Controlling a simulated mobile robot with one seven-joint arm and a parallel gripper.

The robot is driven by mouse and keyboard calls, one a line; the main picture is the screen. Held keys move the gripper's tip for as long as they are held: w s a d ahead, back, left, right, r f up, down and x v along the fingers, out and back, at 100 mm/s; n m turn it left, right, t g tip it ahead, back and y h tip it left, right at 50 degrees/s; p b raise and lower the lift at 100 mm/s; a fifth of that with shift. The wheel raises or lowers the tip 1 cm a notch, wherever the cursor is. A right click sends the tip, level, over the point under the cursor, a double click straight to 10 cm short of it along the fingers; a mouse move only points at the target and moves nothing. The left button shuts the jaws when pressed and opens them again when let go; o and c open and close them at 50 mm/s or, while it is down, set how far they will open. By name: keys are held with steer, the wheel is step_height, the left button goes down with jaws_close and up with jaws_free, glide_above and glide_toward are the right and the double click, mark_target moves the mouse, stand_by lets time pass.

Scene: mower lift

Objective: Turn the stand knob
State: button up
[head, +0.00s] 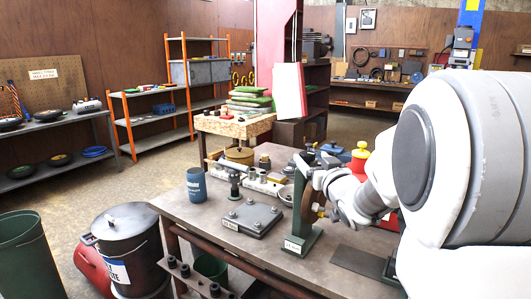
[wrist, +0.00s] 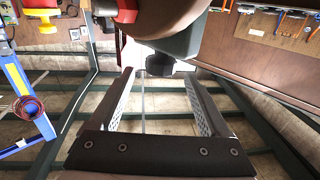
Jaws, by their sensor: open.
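The green stand (head: 299,222) stands upright on the workbench, with a pale label on its foot. A brown round part (head: 312,203) sits beside its post. In the wrist view the dark knob (wrist: 160,65) sticks out from the stand's grey-green body (wrist: 188,40), beside the brown round part (wrist: 170,14). My gripper (wrist: 159,77) is open, with one finger on each side of the knob's line. The knob shows at the fingertips' far end, and I see no clear contact. In the head view my gripper (head: 313,172) is at the stand's upper part and hides the knob.
The workbench (head: 170,205) also holds a blue cup (head: 196,186), a bolted grey plate (head: 251,217) and a red can (head: 357,163) with a yellow top. A lidded bin (head: 128,245) stands at the left. Bench space in front of the plate is mostly clear.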

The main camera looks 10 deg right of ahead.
mark_target(310, 156)
steer(key=shift+w, duration=2.15)
jaws_close()
